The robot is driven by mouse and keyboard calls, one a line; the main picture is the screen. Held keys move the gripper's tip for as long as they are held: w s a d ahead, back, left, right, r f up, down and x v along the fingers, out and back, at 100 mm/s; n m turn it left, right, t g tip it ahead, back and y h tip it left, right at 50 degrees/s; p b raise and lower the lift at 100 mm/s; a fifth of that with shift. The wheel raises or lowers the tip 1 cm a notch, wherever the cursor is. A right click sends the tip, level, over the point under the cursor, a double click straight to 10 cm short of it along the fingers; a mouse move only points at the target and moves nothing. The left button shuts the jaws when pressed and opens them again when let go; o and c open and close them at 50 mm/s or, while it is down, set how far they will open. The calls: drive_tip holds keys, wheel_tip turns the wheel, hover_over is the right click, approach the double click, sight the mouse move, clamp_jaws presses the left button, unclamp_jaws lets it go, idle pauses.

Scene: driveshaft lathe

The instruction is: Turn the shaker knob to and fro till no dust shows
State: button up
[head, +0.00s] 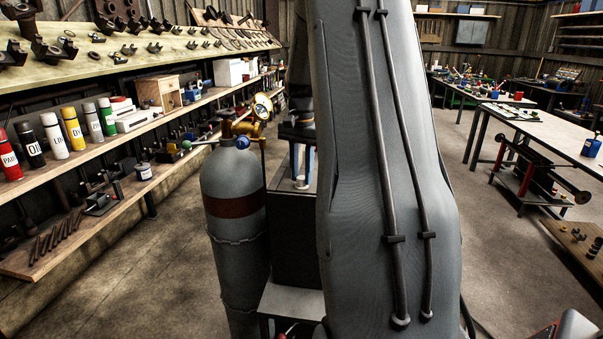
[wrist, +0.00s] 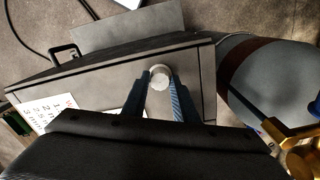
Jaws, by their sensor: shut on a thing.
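The shaker knob (wrist: 160,77) is a round pale grey knob in the wrist view, near the right end of a dark cabinet (wrist: 85,86). My gripper (wrist: 159,92) is shut on the knob, with one blue finger on each side of it. In the head view my gripper (head: 301,166) is small and partly hidden behind my own arm. No dust can be made out in either view, and much of the cabinet is hidden by my wrist.
A grey gas cylinder (head: 232,185) with a brass regulator (head: 250,122) stands close left of the cabinet. Shelves (head: 150,128) with spray cans line the left wall. A workbench (head: 545,125) stands at right.

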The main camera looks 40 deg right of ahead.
sight(302, 178)
drive_tip(key=shift+m, duration=1.1)
drive_tip(key=o, duration=1.1)
drive_tip(key=shift+c, duration=0.2)
drive_tip(key=shift+r, duration=0.1)
drive_tip(key=shift+r+b, duration=1.15)
drive_tip(key=shift+r, duration=2.65)
